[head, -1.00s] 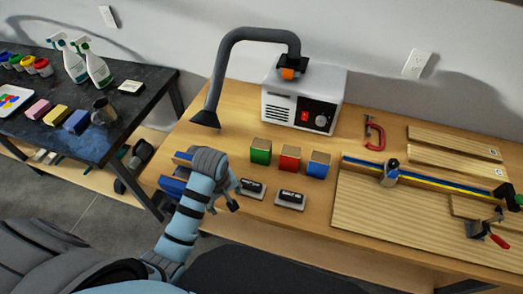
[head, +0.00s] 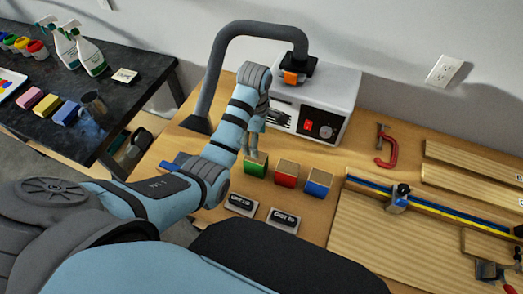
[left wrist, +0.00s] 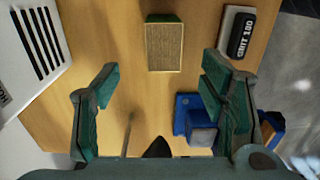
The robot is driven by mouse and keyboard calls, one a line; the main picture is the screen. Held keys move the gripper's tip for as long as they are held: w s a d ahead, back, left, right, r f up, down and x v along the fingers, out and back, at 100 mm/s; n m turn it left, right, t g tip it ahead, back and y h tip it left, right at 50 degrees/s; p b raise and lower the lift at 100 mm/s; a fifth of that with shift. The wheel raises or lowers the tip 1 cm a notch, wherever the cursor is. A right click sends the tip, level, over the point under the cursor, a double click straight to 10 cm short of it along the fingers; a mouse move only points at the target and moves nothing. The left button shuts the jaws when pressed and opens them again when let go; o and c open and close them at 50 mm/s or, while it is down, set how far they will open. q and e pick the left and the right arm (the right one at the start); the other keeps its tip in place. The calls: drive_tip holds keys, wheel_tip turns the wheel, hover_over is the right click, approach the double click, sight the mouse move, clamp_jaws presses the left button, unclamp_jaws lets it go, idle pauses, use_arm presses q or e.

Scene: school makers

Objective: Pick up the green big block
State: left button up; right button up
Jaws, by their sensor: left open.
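The green big block (head: 256,170) stands on the wooden table, at the left end of a row with a red block (head: 286,174) and a blue block (head: 319,182). Its top is tan and its sides are green. My left gripper (head: 254,152) is just above and behind it in the head view, partly overlapping its top edge. In the left wrist view the green block (left wrist: 165,46) lies ahead of the open, empty fingers (left wrist: 160,84), roughly centred between them and apart from both. My right gripper is not in view.
A white machine (head: 313,105) with a grey hose stands behind the blocks. Two sanding blocks (head: 283,220) lie in front, one also in the left wrist view (left wrist: 241,35). A blue tool (left wrist: 196,122) lies near the right finger. A red clamp (head: 386,147) and boards are at right.

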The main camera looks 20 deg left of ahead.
sight(253, 159)
use_arm(q)
drive_tip(key=f, duration=0.2)
drive_tip(key=s+f+b, duration=0.1)
drive_tip(key=f, duration=0.5)
drive_tip(key=shift+s+a+f+b, duration=0.1)
drive_tip(key=shift+s+a+b, duration=0.05)
drive_tip(key=shift+s+b, duration=0.25)
drive_tip(key=f, duration=0.3)
drive_tip(key=w+f+b, duration=0.1)
drive_tip(key=f, duration=0.1)
drive_tip(key=shift+w+f+b, duration=0.2)
drive_tip(key=shift+f+b, duration=0.1)
drive_tip(key=shift+f, duration=0.1)
drive_tip(key=shift+s+r, duration=0.1)
drive_tip(key=shift+s, duration=0.05)
drive_tip(key=shift+c, duration=1.2)
drive_tip(key=c, duration=1.1)
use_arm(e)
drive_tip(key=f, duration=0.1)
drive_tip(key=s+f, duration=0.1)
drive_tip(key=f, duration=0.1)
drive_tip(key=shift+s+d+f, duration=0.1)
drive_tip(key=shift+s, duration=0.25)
use_arm(q)
drive_tip(key=shift+r, duration=0.15)
